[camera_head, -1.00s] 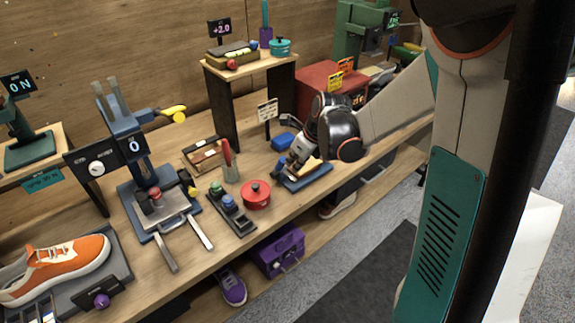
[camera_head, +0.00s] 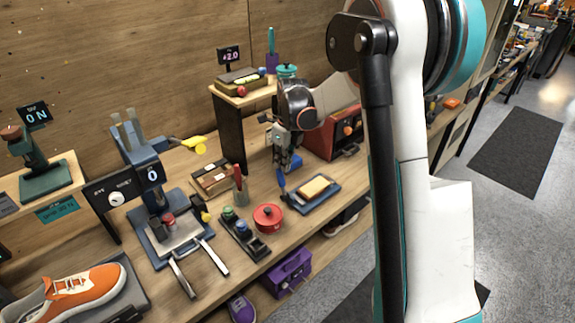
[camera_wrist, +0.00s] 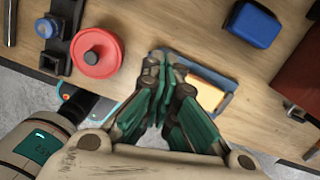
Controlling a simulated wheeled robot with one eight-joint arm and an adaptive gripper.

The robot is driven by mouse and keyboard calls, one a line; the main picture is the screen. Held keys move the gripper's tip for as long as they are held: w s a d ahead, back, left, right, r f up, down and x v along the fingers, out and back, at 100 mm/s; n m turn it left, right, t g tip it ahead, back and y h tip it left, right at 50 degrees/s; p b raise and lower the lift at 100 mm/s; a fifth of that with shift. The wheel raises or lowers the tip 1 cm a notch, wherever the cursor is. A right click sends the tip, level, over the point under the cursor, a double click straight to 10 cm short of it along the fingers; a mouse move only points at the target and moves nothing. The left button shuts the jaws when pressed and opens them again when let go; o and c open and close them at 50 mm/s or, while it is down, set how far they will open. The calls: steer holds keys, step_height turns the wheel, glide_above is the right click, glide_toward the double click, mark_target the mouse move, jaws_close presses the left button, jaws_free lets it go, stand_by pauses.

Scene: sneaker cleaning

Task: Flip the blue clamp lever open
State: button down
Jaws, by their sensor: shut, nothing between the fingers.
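A blue clamp fixture (camera_head: 331,188) lies on the bench with a tan block (camera_head: 314,186) on its bed. The blue lever (camera_head: 282,185) stands roughly upright at the fixture's left end in the head view. In the wrist view the fixture's blue rim (camera_wrist: 228,103) and the block (camera_wrist: 207,97) show partly behind my fingers, and the lever is hidden. My gripper (camera_wrist: 163,64) is shut and empty.
A red round pot (camera_head: 268,217) and a dark rack with knobs (camera_head: 246,240) stand left of the fixture. A blue box (camera_wrist: 253,23) lies behind it, and a red machine (camera_head: 335,138) stands at the back right.

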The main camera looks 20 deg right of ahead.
steer(key=shift+w+a, duration=0.1)
steer(key=shift+w, duration=0.3)
stand_by(0.3)
